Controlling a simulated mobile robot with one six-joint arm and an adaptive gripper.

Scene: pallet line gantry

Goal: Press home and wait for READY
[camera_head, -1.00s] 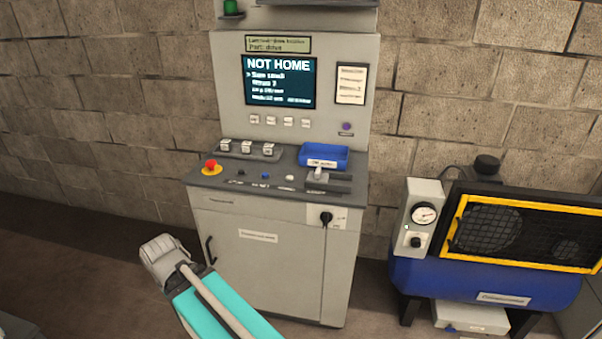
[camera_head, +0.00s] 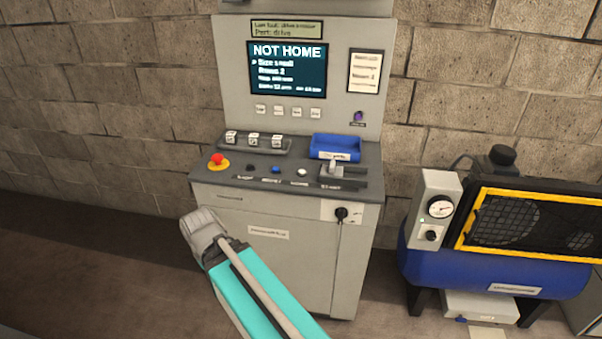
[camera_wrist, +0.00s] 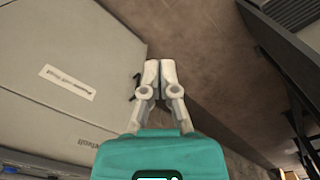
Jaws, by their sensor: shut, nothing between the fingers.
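The control console (camera_head: 285,250) stands against the wall, with a screen (camera_head: 287,70) that reads NOT HOME. On its sloped desk is a row of small buttons: a dark one, a blue one (camera_head: 276,169) and a white one (camera_head: 302,172). A red mushroom button (camera_head: 217,160) on a yellow base is at the left. In the wrist view my gripper (camera_wrist: 160,65) is shut and empty, beside the cabinet front (camera_wrist: 65,60) and apart from the buttons.
A blue tray (camera_head: 336,148) and a lever (camera_head: 336,170) are at the desk's right, with several white cubes (camera_head: 253,139) at its back left. A black knob (camera_head: 341,213) sticks out of the front. A blue compressor (camera_head: 470,270) stands to the right.

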